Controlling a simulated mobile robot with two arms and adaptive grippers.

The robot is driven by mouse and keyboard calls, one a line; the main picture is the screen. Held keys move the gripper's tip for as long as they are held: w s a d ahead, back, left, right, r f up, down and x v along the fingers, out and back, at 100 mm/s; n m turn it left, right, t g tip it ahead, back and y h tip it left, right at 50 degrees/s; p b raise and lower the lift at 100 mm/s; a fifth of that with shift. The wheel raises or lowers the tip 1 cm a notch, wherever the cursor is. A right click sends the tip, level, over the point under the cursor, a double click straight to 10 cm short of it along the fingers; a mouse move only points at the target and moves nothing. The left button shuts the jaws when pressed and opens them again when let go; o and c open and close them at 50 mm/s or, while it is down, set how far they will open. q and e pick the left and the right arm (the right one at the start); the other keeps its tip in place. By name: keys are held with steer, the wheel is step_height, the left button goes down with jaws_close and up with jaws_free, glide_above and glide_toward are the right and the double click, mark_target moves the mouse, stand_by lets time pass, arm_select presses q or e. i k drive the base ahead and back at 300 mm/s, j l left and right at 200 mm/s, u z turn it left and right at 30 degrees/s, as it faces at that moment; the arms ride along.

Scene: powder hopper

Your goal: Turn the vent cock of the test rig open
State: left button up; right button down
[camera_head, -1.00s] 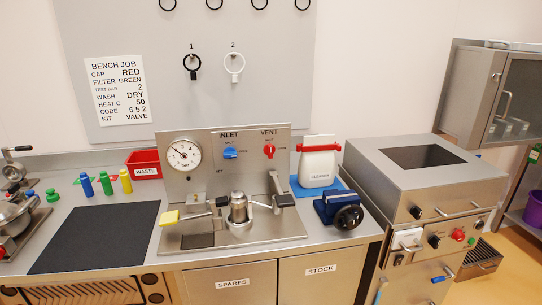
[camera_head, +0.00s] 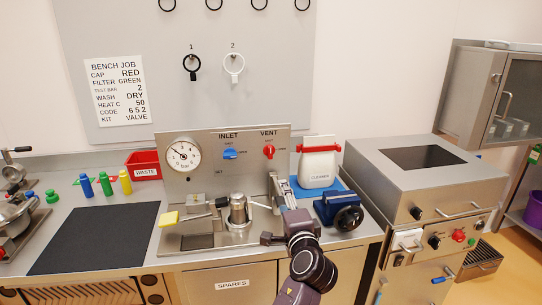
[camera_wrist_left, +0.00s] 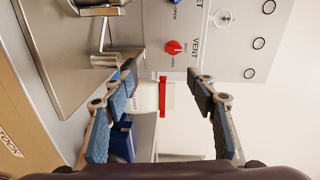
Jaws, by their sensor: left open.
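The test rig's back panel (camera_head: 215,180) carries the red vent cock (camera_head: 269,152) under the VENT label, with its handle looking roughly upright. The cock also shows in the left wrist view (camera_wrist_left: 174,47), above the space between my fingers. My left gripper (camera_head: 283,188) is in front of the rig's right side, below and slightly right of the cock, apart from it. In the left wrist view my gripper (camera_wrist_left: 162,85) is open with nothing between its fingers. My right gripper is not in view.
The blue inlet cock (camera_head: 230,154) and the gauge (camera_head: 184,156) are to the left on the panel. A yellow-ended lever (camera_head: 168,219) sticks out left.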

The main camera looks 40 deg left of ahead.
mark_target(269, 150)
steer(key=i+j, duration=0.2)
steer(key=j, duration=0.15)
steer(key=i+j, duration=0.15)
steer(key=j, duration=0.2)
steer(key=i+j, duration=0.2)
steer(key=j, duration=0.1)
